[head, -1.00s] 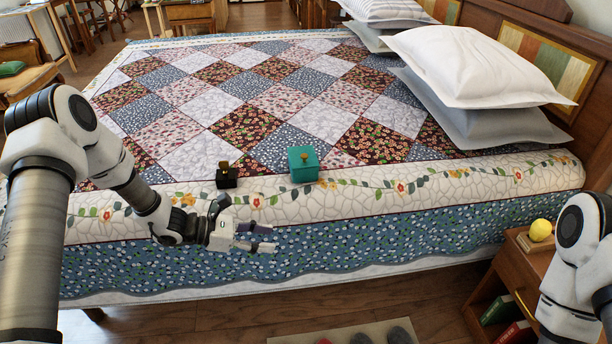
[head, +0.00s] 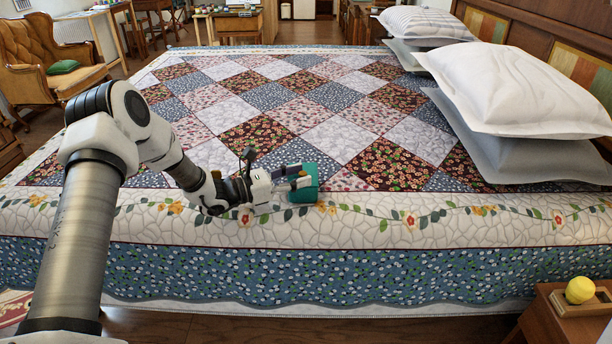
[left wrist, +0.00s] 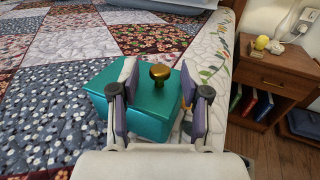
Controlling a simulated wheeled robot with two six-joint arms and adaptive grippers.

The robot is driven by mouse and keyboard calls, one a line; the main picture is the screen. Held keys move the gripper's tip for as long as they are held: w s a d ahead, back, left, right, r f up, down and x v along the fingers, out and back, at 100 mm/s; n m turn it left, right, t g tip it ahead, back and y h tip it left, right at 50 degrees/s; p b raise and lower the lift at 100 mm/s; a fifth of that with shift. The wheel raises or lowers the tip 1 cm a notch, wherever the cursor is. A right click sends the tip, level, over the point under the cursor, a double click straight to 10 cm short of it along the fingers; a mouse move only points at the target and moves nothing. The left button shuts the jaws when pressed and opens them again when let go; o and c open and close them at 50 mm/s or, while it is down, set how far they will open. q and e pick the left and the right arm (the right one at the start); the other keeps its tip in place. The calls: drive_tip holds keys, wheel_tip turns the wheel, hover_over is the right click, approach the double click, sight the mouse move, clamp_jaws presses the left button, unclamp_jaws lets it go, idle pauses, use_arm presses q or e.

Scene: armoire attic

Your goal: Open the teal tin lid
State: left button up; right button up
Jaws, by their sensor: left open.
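The teal tin (head: 312,182) sits on the bed near its front edge, partly hidden behind my left gripper in the head view. In the left wrist view the teal tin (left wrist: 150,115) shows its closed lid with a round brass knob (left wrist: 159,72) on top. My left gripper (head: 297,178) is open at the tin. In the left wrist view its two fingers (left wrist: 158,100) stand on either side of the knob, apart from it. Whether the fingers touch the lid cannot be told. My right gripper is not in view.
The quilted bed (head: 330,130) is broad and mostly clear. Pillows (head: 510,85) lie at the right. A nightstand (head: 560,320) with a yellow ball-shaped thing (head: 580,290) stands at the lower right. A dark small box is mostly hidden behind my left gripper.

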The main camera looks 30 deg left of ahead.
use_arm(q)
drive_tip(key=shift+x, duration=0.8)
clamp_jaws()
